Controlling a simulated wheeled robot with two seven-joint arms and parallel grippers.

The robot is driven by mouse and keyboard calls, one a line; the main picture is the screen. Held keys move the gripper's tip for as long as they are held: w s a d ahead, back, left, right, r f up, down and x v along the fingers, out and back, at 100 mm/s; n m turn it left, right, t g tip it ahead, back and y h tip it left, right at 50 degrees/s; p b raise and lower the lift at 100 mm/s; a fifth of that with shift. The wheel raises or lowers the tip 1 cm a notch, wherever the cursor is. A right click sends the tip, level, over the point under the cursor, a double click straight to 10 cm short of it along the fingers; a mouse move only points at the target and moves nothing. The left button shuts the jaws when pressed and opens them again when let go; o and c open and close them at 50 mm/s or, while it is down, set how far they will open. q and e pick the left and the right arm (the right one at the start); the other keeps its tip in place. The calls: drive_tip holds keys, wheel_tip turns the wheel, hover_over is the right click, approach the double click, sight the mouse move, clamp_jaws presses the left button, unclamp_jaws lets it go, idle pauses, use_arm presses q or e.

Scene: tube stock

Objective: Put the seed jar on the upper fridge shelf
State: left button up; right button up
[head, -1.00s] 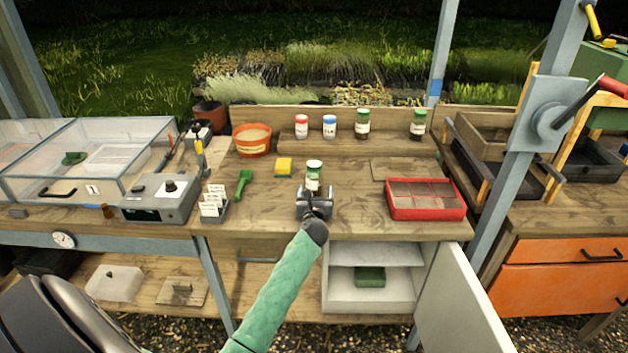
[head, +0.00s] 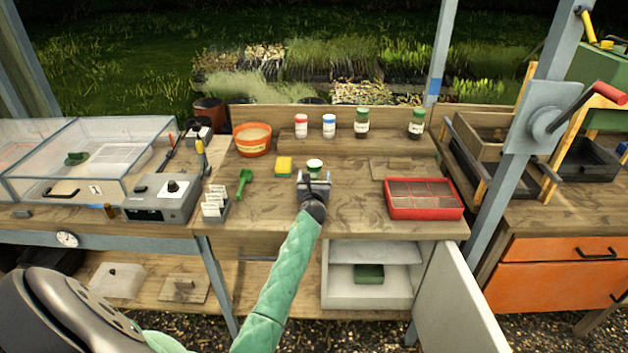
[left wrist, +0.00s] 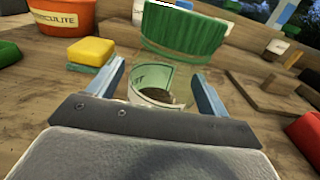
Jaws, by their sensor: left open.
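The seed jar (head: 315,164), a clear jar with a green lid, stands on the bench at the middle. In the left wrist view the jar (left wrist: 165,30) shows its lid, a pale label and dark contents. My left gripper (head: 314,180) is open, with one finger on each side of the jar's body; gaps show on both sides. In the head view the gripper hides the jar's lower part. The fridge (head: 332,295) is a small white cabinet under the bench, door (head: 462,300) swung open. Its upper shelf (head: 375,252) looks empty. My right gripper is out of view.
A yellow sponge (head: 284,166) and green scoop (head: 244,180) lie left of the jar; a red seed tray (head: 424,213) sits right. Several lidded jars stand behind, including a blue-lidded one (head: 329,126). A green box (head: 368,273) lies low in the fridge.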

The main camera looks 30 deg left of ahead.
use_arm(q)
drive_tip(key=c, duration=1.3)
